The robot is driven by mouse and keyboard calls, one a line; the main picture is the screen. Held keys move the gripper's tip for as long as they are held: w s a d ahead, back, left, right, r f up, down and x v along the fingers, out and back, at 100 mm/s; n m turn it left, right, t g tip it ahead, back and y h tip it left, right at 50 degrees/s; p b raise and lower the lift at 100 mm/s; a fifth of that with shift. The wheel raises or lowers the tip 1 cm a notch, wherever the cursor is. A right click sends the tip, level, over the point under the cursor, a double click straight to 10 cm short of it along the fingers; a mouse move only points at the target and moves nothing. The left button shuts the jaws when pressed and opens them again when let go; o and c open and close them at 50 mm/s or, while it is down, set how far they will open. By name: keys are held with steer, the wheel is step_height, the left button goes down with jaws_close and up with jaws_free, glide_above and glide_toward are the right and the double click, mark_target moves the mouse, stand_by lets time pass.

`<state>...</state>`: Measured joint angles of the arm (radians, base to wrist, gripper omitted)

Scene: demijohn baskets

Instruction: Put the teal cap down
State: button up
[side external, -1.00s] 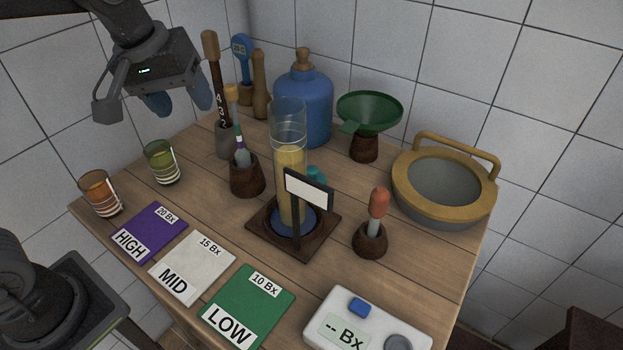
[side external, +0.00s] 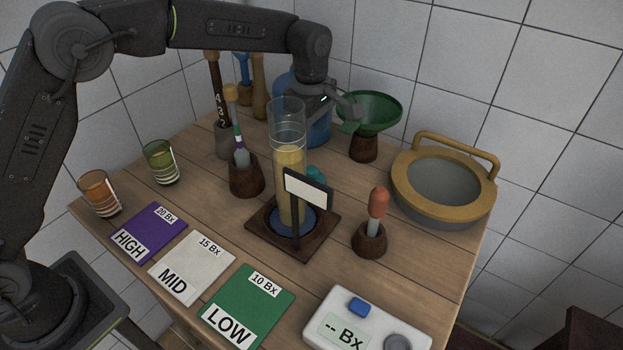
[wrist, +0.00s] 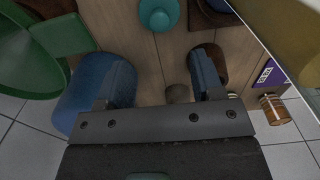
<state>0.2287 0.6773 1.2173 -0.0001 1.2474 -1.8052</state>
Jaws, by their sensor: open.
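The teal cap (side external: 316,174) shows in the side view behind the tall clear cylinder and partly hidden by the white sign. It rests on the wooden table. In the wrist view the teal cap (wrist: 158,13) is at the top edge, beyond my fingertips and apart from them. My gripper (wrist: 162,75) is open with nothing between its fingers. In the side view my gripper hangs in front of the blue demijohn (side external: 318,128), and its fingers are mostly hidden.
The green funnel (side external: 370,110) on its dark stand is close to the right of my gripper. The cylinder (side external: 290,165) of yellow liquid stands in front, with a holder of tools (side external: 246,177) to its left. A yellow-rimmed lid (side external: 444,180) lies at the right.

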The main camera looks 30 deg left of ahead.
mark_target(312, 168)
step_height(312, 168, down, 11)
steer(key=shift+r, duration=0.1)
stand_by(0.4)
steer(key=c, duration=1.1)
steer(key=shift+r, duration=0.1)
